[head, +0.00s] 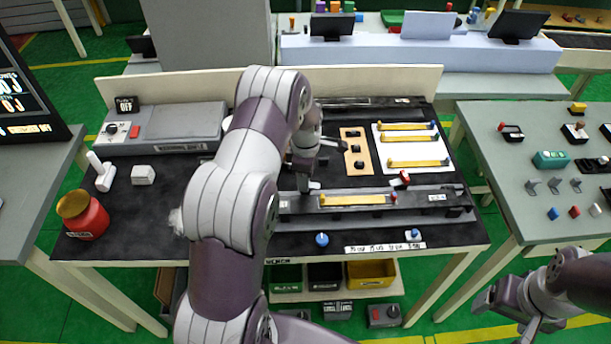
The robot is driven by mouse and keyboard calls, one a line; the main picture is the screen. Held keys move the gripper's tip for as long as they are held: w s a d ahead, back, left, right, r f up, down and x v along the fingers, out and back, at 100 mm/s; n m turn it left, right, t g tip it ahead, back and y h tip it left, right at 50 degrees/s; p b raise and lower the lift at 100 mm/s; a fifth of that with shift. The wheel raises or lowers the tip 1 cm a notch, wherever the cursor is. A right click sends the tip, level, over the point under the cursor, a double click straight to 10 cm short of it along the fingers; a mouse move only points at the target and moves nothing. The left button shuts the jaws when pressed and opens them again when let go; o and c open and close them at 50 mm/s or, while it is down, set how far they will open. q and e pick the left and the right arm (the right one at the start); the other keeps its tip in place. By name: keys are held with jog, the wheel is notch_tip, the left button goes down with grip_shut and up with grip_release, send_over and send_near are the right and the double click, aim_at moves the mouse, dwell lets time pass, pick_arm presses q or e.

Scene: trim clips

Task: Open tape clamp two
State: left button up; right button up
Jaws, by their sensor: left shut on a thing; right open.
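A dark fixture (460,212) lies on the black bench mat, with a yellow trim strip (350,199) along it. A clamp with a red lever (402,178) stands towards its right part. I cannot read which clamp is number two. My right gripper (505,312) is open and empty at the lower right, off the bench.
A white board (410,148) with more yellow strips and a tan board (356,152) with black knobs lie behind the fixture. A red jar (82,214) and a grey machine (180,124) are on the left. Blue knobs (322,239) sit near the front edge. Bins stand below.

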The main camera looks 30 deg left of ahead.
pick_arm(q)
jog(key=shift+w+r, duration=0.1)
jog(key=o, duration=1.1)
jog(key=shift+c, duration=0.2)
notch_tip(320, 180, up, 9)
jog(key=b, duration=0.2)
jog(key=shift+f+b, duration=0.2)
jog(key=shift+b, duration=0.1)
notch_tip(320, 180, up, 4)
jog(key=shift+p, duration=0.65)
